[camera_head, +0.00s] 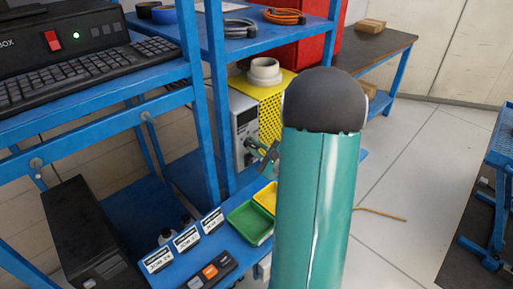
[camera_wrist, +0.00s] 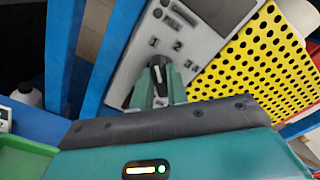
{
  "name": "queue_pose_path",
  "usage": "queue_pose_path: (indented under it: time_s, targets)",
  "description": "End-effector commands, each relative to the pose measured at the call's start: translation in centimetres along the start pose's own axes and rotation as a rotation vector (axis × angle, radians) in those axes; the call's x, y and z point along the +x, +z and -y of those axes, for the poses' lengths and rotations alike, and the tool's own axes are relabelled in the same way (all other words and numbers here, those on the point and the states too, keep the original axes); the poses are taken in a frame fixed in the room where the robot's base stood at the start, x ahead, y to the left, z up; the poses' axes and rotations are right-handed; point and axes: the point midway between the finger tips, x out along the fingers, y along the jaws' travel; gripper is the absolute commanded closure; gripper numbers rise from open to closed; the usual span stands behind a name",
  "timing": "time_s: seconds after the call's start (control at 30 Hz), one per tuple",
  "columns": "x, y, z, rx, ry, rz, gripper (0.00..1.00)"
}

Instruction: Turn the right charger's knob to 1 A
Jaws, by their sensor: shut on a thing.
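A grey charger with a yellow perforated side (camera_head: 268,112) stands by the blue rack. Its grey front panel (camera_wrist: 205,50) fills the upper middle of the wrist view, with a dark display (camera_wrist: 222,12) and small printed marks around a dark knob (camera_wrist: 157,72). My gripper (camera_head: 264,154) is at the lower part of this panel. In the wrist view my gripper (camera_wrist: 157,80) has its green fingers shut on the knob, one on each side. A pale pointer line on the knob points roughly up in that view. The fingers partly hide the knob and scale.
A green and a yellow tray (camera_head: 250,222) lie on the blue shelf below, near small labelled cards (camera_head: 186,240). A blue rack post (camera_head: 214,110) stands close left of the charger. A white ring-shaped part (camera_head: 264,70) sits on top.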

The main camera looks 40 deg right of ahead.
Motion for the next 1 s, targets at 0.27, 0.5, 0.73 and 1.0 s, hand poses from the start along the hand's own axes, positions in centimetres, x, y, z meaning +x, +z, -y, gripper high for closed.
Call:
queue_pose_path:
  time_s: [0.27, 0.5, 0.73, 1.0]
  targets:
    - [0.2, 0.1, 0.0, -0.006, 0.0, 0.004, 0.8]
    - [0.2, 0.1, -0.1, -0.003, 0.004, 0.004, 0.63]
    - [0.1, 0.1, -0.1, -0.003, 0.002, 0.003, 0.63]
    - [-1.3, 0.0, 0.0, -0.003, 0.0, 0.0, 0.63]
